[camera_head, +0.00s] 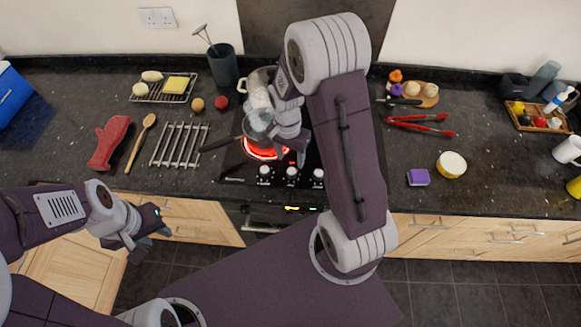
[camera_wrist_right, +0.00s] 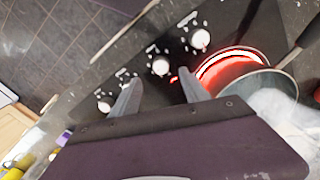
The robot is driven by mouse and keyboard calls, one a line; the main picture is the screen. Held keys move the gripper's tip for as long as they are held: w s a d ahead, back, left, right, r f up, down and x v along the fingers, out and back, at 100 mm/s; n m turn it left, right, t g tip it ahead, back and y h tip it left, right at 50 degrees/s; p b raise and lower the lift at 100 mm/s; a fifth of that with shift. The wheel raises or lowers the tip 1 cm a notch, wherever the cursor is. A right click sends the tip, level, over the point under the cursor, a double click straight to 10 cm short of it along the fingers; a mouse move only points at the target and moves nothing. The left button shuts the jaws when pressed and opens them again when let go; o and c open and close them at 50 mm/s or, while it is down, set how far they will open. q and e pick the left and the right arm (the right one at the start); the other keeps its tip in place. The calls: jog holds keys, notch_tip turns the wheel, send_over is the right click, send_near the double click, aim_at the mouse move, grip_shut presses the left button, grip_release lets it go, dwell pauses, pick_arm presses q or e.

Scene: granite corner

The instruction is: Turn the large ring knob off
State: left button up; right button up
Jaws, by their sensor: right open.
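I cannot tell which is the large ring knob. A ring (camera_head: 262,151) glows red behind the left knob. My right gripper (camera_head: 292,158) is open and empty over the hob. In the right wrist view its fingers (camera_wrist_right: 160,84) lie either side of the middle knob (camera_wrist_right: 160,65), seemingly still apart from it. My left gripper (camera_head: 152,232) hangs in front of the counter, left of the hob; its opening is unclear.
A pan (camera_head: 258,122) stands by the glowing ring (camera_wrist_right: 230,65), its dark handle pointing left. A metal rack (camera_head: 180,145) lies left of the hob. Red tongs (camera_head: 420,125) lie right of it.

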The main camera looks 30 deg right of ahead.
aim_at(291, 171)
jog(key=f, duration=0.3)
jog(key=f+p, duration=0.1)
jog(key=f, duration=0.3)
jog(key=shift+d, duration=0.2)
jog(key=shift+s+f, duration=0.1)
jog(key=shift+f, duration=0.5)
grip_shut()
